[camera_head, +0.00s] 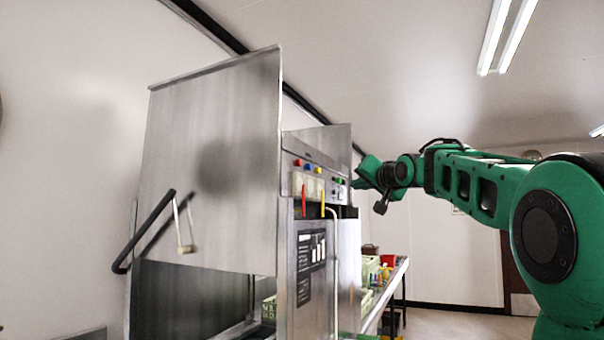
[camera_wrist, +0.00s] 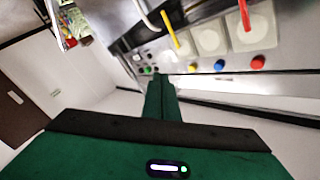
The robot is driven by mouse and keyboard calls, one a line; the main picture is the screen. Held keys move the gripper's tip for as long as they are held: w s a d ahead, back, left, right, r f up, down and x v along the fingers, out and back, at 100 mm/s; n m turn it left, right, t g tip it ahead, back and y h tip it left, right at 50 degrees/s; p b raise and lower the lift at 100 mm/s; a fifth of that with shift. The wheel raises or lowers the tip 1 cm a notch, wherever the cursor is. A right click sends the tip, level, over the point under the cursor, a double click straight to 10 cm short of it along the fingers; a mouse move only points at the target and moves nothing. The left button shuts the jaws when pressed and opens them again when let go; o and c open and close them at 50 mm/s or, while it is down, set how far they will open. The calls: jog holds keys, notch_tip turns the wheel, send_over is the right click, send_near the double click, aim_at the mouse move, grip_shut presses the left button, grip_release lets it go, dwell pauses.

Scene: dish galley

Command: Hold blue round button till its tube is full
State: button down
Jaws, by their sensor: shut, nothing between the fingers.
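The blue round button (camera_head: 308,166) sits between a red and a yellow one on the machine's front panel. In the wrist view the blue button (camera_wrist: 219,65) lies right of my fingers, below a white square block (camera_wrist: 211,37). I cannot make out blue liquid in any tube. A red-filled tube (camera_head: 304,199) and a yellow-filled tube (camera_head: 322,204) hang beneath the panel. My gripper (camera_head: 359,184) is shut and empty at the panel's right end. In the wrist view its green fingertips (camera_wrist: 160,77) are by small black knobs and a green button, apart from the blue button.
The red button (camera_wrist: 258,62) and yellow button (camera_wrist: 192,68) flank the blue one. The large steel hood (camera_head: 215,165) with a black handle stands left of the panel. A curved pale pipe (camera_head: 335,225) runs below. A table with crates stands behind.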

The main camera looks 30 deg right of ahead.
aim_at(310, 167)
notch_tip(310, 167, up, 6)
jog(key=w+a+t+y, duration=0.1)
jog(key=a, duration=0.1)
jog(key=shift+n+t, duration=0.3)
jog(key=shift+f, duration=0.1)
jog(key=w+a, duration=0.5)
jog(key=w, duration=0.1)
jog(key=shift+w, duration=0.4)
jog(key=shift+w+a, duration=0.1)
jog(key=shift+a, duration=0.15)
dwell(1.7)
jog(key=shift+w+a, duration=0.15)
jog(key=shift+w, duration=0.05)
jog(key=shift+w+a, duration=0.3)
jog(key=shift+w, duration=0.05)
dwell(0.9)
jog(key=shift+s+d, duration=0.1)
dwell(2.1)
jog(key=shift+s+d, duration=0.45)
jog(key=shift+s, duration=0.15)
